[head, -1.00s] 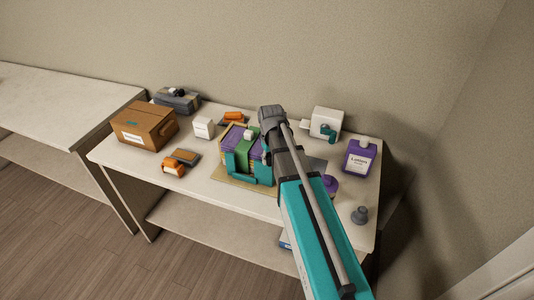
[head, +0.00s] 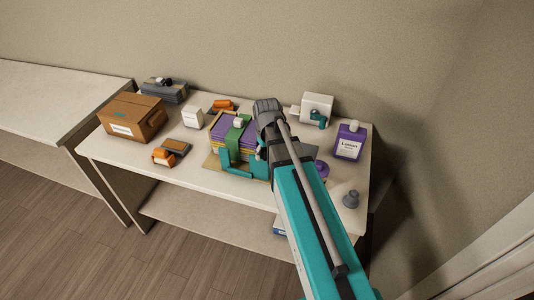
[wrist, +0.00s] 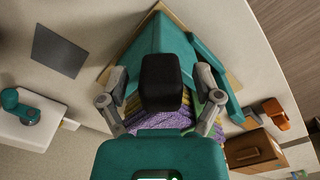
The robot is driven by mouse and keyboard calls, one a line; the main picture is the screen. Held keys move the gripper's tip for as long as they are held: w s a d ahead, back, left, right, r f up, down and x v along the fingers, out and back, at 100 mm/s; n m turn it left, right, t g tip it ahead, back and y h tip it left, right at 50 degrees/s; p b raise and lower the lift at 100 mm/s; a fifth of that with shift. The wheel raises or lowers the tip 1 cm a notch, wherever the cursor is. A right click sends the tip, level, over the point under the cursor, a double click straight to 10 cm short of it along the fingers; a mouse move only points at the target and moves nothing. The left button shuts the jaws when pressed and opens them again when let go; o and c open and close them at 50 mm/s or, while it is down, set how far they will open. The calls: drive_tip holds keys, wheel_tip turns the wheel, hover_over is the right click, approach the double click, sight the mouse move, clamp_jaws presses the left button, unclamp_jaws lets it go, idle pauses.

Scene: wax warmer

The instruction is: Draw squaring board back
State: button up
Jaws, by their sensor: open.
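A teal frame, which I take to be the squaring board (head: 238,169), stands at the front of a stack of purple and yellow pieces (head: 232,133) with a green band over it. In the wrist view, teal panels (wrist: 157,42) lie beyond my gripper, and the purple stack (wrist: 160,122) shows below them. My gripper (wrist: 160,100) is open, its two grey fingers spread either side of a black block (wrist: 161,80). I cannot tell whether the fingers touch anything. In the head view my arm hides the gripper's fingertips and the stack's right side.
The stack stands on a tan base (head: 211,161) on the pale table (head: 180,175). A cardboard box (head: 132,118), white box (head: 193,117) and orange-ended items (head: 164,157) are left. A white appliance (head: 316,106), purple bottle (head: 349,143) and grey knobbed piece (head: 351,199) are right.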

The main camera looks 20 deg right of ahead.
drive_tip(key=shift+w, duration=0.15)
drive_tip(key=w, duration=0.2)
drive_tip(key=w+a, duration=0.1)
drive_tip(key=w, duration=0.5)
drive_tip(key=shift+w+a+r, duration=0.1)
drive_tip(key=shift+a, duration=0.1)
wheel_tip(320, 180, up, 14)
drive_tip(key=p, duration=1.4)
drive_tip(key=s+a+f+m+b, duration=0.2)
drive_tip(key=s+a+f+b, duration=0.1)
drive_tip(key=s+f+b, duration=1.4)
wheel_tip(320, 180, up, 11)
drive_tip(key=n+t+y+p, duration=0.1)
drive_tip(key=n+p, duration=1)
hover_over(257, 145)
drive_tip(key=w+a, duration=0.3)
drive_tip(key=w, duration=0.8)
drive_tip(key=shift+s+a, duration=0.15)
drive_tip(key=shift+s, duration=0.05)
